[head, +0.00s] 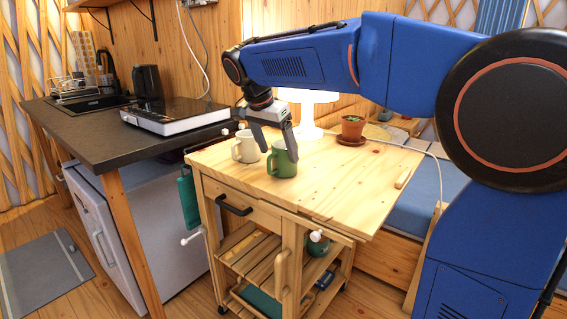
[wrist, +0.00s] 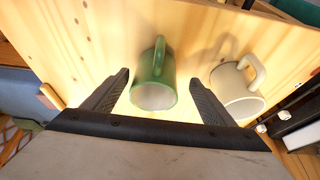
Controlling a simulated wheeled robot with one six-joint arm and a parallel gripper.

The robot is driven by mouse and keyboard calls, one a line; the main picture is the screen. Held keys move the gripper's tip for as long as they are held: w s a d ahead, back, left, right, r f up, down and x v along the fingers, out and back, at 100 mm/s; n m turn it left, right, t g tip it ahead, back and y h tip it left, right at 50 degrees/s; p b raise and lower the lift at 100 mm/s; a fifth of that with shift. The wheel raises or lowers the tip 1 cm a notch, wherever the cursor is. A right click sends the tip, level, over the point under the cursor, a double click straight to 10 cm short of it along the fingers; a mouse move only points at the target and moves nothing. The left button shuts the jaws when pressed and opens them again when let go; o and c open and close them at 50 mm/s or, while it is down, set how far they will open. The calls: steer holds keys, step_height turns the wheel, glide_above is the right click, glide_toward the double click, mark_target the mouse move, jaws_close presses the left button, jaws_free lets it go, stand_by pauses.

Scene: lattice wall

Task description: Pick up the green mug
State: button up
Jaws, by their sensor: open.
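The green mug (head: 282,160) stands upright on the wooden cart top (head: 340,170), with a cream mug (head: 245,147) just left of it. My gripper (head: 277,150) is open, with its fingers pointing down at the green mug in the head view. In the wrist view the green mug (wrist: 154,85) lies between the lines of the two open fingers (wrist: 160,88), with its handle pointing away from the gripper. The cream mug (wrist: 238,88) is to the right, outside the right finger. I cannot tell whether a finger touches the green mug.
A dark counter (head: 95,140) with a hotplate (head: 175,115) and black kettle (head: 148,84) is at left. The cart top's right part is mostly clear.

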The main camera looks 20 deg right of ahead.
mark_target(283, 161)
steer(key=shift+s+d+x, duration=0.1)
steer(key=shift+s+x, duration=0.05)
steer(key=shift+x, duration=1.15)
steer(key=shift+s+d+x, duration=0.1)
steer(key=shift+x, duration=1.15)
steer(key=c, duration=1.3)
